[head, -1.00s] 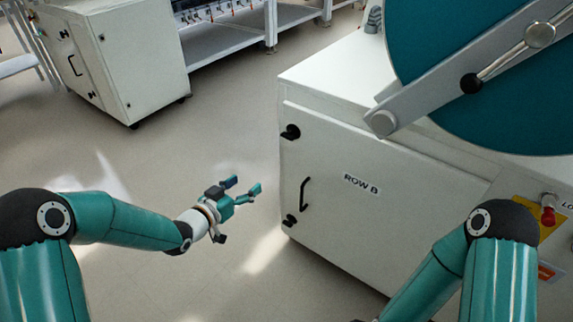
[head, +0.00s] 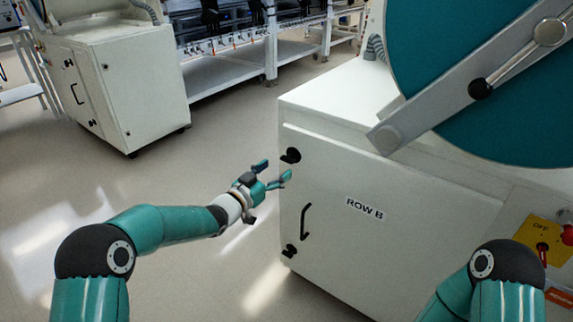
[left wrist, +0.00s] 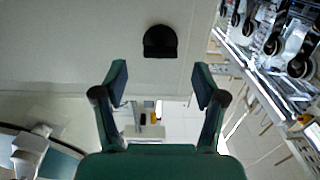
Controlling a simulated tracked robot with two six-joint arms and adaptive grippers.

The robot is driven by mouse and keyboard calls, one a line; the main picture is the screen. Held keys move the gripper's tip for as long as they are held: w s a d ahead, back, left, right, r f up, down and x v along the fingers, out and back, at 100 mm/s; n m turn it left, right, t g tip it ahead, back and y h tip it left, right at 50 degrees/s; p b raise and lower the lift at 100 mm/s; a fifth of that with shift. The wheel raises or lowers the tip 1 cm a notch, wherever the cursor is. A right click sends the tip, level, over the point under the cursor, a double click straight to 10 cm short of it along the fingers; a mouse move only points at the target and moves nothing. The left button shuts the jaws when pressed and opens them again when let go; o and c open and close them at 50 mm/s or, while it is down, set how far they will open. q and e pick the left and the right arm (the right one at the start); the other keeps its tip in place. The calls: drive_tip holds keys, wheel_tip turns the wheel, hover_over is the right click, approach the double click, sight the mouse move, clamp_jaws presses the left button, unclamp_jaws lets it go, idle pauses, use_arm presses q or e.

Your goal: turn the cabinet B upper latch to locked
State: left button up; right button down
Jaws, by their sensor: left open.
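The white cabinet (head: 400,245) labelled ROW B stands right of centre in the head view. Its upper latch (head: 291,155) is a black knob at the door's top left; the latch also shows in the left wrist view (left wrist: 160,42). My left gripper (head: 273,171) is open and empty, just left of and slightly below the latch in the head view. In the left wrist view, the latch is beyond the open fingertips (left wrist: 160,80), centred between them and apart from them. My right gripper is out of view; only part of that arm shows.
Below the latch are a black door handle (head: 305,221) and a lower latch (head: 290,250). A grey arm with a teal disc (head: 470,110) overhangs the cabinet top. A yellow switch panel (head: 541,240) is at right. Floor left of the cabinet is clear.

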sight(286, 162)
use_arm(q)
drive_tip(key=shift+x, duration=2.55)
